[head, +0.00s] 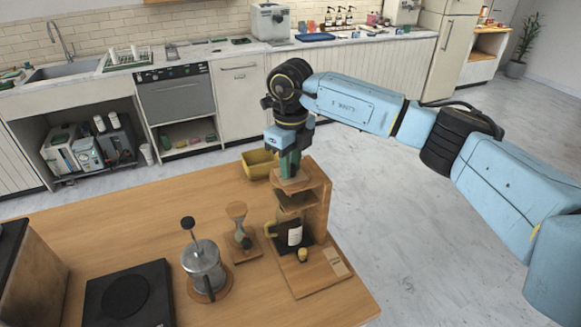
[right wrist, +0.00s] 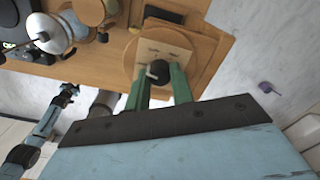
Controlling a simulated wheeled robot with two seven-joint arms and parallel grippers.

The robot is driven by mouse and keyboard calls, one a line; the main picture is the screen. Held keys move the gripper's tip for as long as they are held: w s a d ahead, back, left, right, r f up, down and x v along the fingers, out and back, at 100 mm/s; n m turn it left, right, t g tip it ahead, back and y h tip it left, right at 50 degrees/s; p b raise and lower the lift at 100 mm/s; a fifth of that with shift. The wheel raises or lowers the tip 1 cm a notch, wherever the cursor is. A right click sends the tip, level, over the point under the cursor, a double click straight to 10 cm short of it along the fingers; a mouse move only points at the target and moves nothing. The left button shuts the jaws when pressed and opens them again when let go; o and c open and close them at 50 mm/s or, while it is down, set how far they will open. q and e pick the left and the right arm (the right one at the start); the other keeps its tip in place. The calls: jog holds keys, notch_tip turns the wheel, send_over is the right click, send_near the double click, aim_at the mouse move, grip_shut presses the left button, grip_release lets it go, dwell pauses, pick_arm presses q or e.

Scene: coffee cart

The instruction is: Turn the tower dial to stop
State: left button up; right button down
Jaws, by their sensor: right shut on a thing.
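The wooden tower (head: 318,208) stands near the right edge of the wooden table. Its top plate (right wrist: 178,48) is pale with small dark marks, seen in the right wrist view. The dark dial (right wrist: 160,71) sits on that plate, with a light pointer on its side. My right gripper (head: 290,168) is over the tower top. Its green fingers (right wrist: 159,82) are shut on the dial, one on each side. The fingers hide the dial in the head view. The plate's marks are too small to read. My left gripper does not show in the head view.
Open floor (head: 420,230) lies right of the table.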

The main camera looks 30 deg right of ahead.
jog(key=shift+n, duration=0.5)
jog(key=c, duration=1.2)
grip_release()
notch_tip(320, 180, up, 14)
jog(key=b, duration=0.2)
jog(key=shift+f, duration=0.25)
